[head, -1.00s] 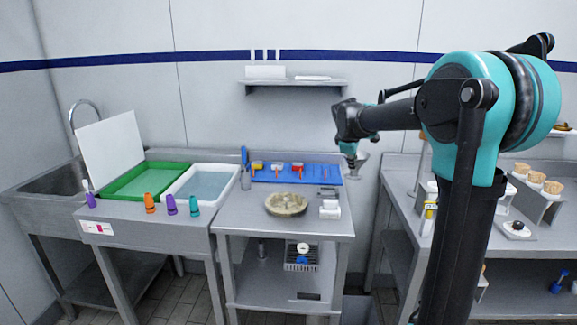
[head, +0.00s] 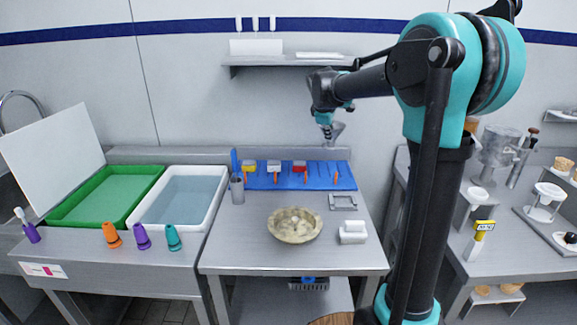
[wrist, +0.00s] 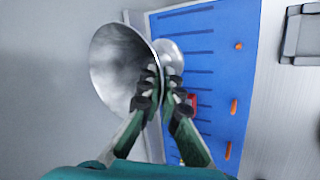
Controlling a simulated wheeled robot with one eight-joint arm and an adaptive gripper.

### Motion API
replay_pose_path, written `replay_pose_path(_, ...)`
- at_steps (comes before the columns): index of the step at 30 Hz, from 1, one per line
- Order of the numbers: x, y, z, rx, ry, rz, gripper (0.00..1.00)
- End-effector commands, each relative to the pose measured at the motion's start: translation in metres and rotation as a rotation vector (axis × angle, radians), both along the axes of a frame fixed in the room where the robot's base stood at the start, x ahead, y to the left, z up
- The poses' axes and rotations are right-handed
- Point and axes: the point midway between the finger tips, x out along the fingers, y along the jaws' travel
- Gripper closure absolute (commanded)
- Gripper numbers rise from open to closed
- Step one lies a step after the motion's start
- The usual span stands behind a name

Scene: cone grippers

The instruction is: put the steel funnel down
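The steel funnel shows in the wrist view (wrist: 118,65) as a wide shiny cone, tilted on its side, left of the fingers. My gripper (wrist: 165,85) is shut on it around its narrower part; a smaller round steel shape shows just behind the fingertips. In the head view my gripper (head: 328,135) holds the funnel (head: 337,130) in the air, above the back edge of the middle steel bench (head: 250,250).
Bare steel shows around the bowl. A white water tray (head: 180,198) is at left.

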Motion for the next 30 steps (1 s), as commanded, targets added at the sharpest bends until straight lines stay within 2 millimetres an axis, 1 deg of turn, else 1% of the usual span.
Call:
replay_pose_path(2,0.000,0.000,-0.001,0.000,0.000,0.000,1.00)
replay_pose_path(4,0.000,0.000,-0.006,0.000,0.000,0.000,1.00)
replay_pose_path(12,0.000,0.000,-0.049,0.000,0.000,0.000,1.00)
replay_pose_path(17,0.001,0.000,-0.062,0.000,0.000,0.000,1.00)
replay_pose_path(24,0.000,0.000,-0.094,0.000,0.000,0.000,1.00)
replay_pose_path(27,0.000,0.000,-0.100,0.000,0.000,0.000,1.00)
replay_pose_path(30,0.000,0.000,-0.100,0.000,0.000,0.000,1.00)
